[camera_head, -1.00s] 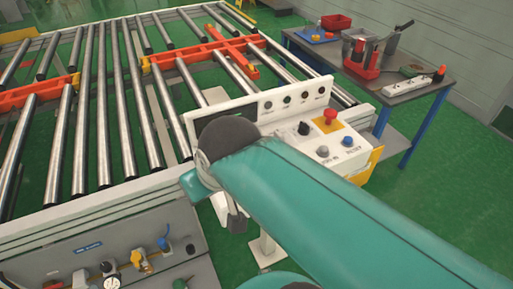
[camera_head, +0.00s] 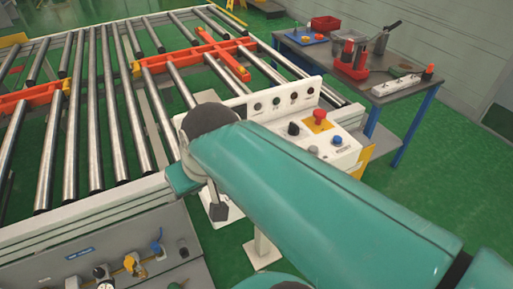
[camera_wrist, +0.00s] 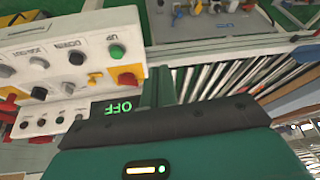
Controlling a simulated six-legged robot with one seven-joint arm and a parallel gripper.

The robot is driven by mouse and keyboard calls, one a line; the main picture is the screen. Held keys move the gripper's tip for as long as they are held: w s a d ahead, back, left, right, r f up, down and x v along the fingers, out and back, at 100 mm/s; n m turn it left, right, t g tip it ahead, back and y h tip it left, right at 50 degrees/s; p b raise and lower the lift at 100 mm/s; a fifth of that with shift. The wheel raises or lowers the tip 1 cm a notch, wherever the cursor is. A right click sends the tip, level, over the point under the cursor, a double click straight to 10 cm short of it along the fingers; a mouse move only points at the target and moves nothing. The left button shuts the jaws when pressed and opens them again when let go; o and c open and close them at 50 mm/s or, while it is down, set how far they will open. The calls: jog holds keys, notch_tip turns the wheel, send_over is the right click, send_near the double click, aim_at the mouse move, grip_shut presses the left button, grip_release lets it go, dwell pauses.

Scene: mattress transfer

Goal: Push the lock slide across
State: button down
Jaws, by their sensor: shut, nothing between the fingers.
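The dark, narrow end of my gripper (camera_head: 218,211) hangs below my teal arm in the head view, in front of the conveyor's near corner. It looks shut and empty. It is to the right of and above the grey valve panel (camera_head: 60,262), apart from the panel's fittings. The panel carries a yellow fitting (camera_head: 132,264), a blue-topped fitting (camera_head: 156,248) and a round gauge (camera_head: 100,272). I cannot tell which part is the lock slide.
A white control console (camera_head: 318,135) with a red emergency button (camera_head: 319,117) stands beyond my arm. The roller conveyor (camera_head: 100,110) with orange bars fills the left. A bench (camera_head: 395,92) with tools is at back right. Green floor is open at right.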

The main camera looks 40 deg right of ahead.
jog(key=d+f+m+t+y, duration=0.1)
jog(key=d+m, duration=0.4)
jog(key=d, duration=0.9)
jog(key=s+d+f+m+t+y, duration=0.1)
jog(key=d+m, duration=0.5)
jog(key=d, duration=0.9)
jog(key=shift+s+d+f+t+y, duration=0.2)
jog(key=shift+f+t+y, duration=0.1)
jog(key=shift+f+y, duration=0.65)
jog(key=x, duration=1)
jog(key=shift+w+f, duration=0.1)
jog(key=shift+f, duration=0.1)
jog(key=shift+w+a+f, duration=0.1)
jog(key=shift+w+a, duration=0.25)
jog(key=shift+w, duration=0.25)
jog(key=shift+w+a, duration=0.3)
jog(key=shift+w, duration=0.25)
jog(key=shift+w+a+f, duration=0.1)
jog(key=shift+w+a, duration=0.15)
jog(key=shift+w, duration=0.25)
